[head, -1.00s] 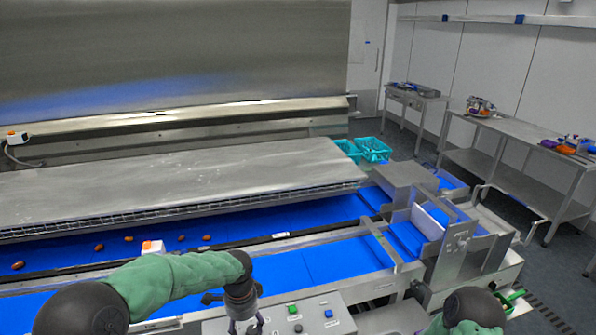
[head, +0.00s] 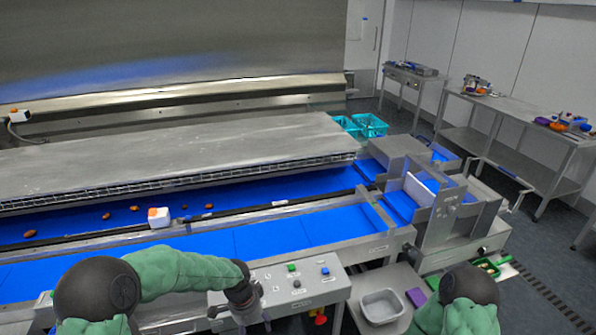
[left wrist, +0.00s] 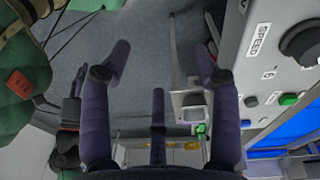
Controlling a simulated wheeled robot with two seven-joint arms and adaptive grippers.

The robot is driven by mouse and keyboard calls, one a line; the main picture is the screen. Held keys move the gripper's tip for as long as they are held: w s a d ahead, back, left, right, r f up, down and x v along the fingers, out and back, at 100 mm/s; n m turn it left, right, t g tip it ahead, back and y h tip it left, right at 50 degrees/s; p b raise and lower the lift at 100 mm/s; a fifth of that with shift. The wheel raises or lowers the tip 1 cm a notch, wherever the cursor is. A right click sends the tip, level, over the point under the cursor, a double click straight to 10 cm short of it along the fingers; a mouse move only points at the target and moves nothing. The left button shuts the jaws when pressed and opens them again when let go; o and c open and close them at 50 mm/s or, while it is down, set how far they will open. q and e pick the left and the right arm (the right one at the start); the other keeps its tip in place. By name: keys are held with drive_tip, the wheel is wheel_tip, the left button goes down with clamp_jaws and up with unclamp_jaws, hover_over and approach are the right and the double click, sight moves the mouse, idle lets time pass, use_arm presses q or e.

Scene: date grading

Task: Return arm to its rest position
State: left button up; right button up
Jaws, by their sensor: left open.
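My left arm (head: 175,275) is green-sleeved and bent across the lower left of the head view. Its gripper (head: 248,318) hangs low in front of the control panel (head: 300,285). In the left wrist view the gripper (left wrist: 160,62) has its dark fingers spread apart with nothing between them. The grey floor shows beyond the fingers, and the panel stands close on the right. Of my right arm only a green and black part (head: 468,300) shows at the bottom right of the head view; its gripper is out of sight.
Brown dates (head: 105,216) lie scattered on the blue belt (head: 300,187), near an orange-and-white box (head: 158,217). A green tray (head: 487,268) is farther right. Steel tables (head: 505,105) stand behind.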

use_arm(q)
drive_tip(key=s+d+f+n+h+b, duration=0.1)
drive_tip(key=s+f+n+b, duration=0.3)
drive_tip(key=s+f+n, duration=0.3)
drive_tip(key=s+d+f+n+h+b, duration=0.1)
drive_tip(key=s+f+n+b, duration=0.3)
drive_tip(key=s+f, duration=0.9)
wheel_tip(320, 180, down, 7)
drive_tip(key=n, duration=0.2)
drive_tip(key=shift+s+d+n+t+h, duration=0.15)
drive_tip(key=shift+d+n+t+h, duration=0.15)
drive_tip(key=shift+n, duration=0.1)
